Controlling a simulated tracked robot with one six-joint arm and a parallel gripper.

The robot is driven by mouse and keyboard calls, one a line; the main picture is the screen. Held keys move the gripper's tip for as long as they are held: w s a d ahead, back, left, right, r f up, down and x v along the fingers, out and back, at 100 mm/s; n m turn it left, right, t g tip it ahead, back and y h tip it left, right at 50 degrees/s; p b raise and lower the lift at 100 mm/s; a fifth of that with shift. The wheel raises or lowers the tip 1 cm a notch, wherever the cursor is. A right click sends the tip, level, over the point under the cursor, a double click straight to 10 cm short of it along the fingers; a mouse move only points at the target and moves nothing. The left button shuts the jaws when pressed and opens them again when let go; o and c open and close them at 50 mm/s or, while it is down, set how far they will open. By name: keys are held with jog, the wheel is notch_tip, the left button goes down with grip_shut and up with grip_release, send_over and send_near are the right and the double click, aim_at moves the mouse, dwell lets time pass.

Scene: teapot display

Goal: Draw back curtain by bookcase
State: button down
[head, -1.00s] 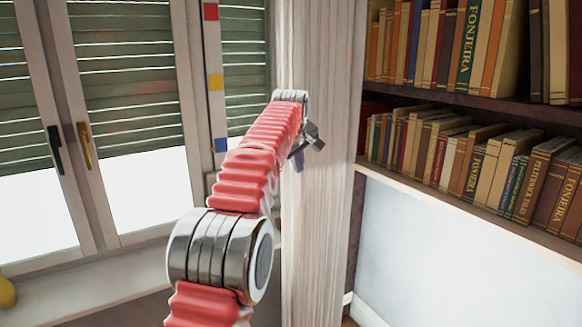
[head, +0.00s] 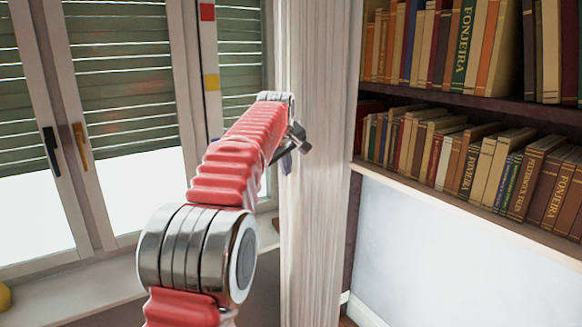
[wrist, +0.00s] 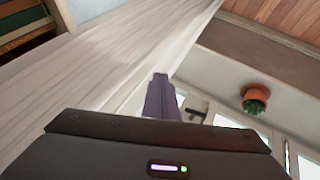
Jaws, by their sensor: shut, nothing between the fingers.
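The curtain (head: 325,200) is a pale, whitish pleated panel hanging between the window and the bookcase (head: 455,100). My gripper (head: 286,163) is at the curtain's left edge, partly hidden behind my red arm in the head view. In the wrist view my gripper (wrist: 160,82) shows its dark fingers closed together, with nothing between them. There the curtain (wrist: 110,55) runs diagonally close beside and behind the fingertips. I cannot tell whether the fingers touch it.
Windows with green shutters (head: 120,70) and a sill (head: 80,295) lie to the left. Black and yellow handles (head: 81,146) stick out from the frames. A potted plant (wrist: 255,98) shows in the wrist view. A white panel (head: 430,250) is below the shelves.

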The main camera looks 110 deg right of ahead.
jog(key=v, duration=1)
jog(key=shift+w+a, duration=0.2)
jog(key=shift+w, duration=0.15)
jog(key=shift+w, duration=0.1)
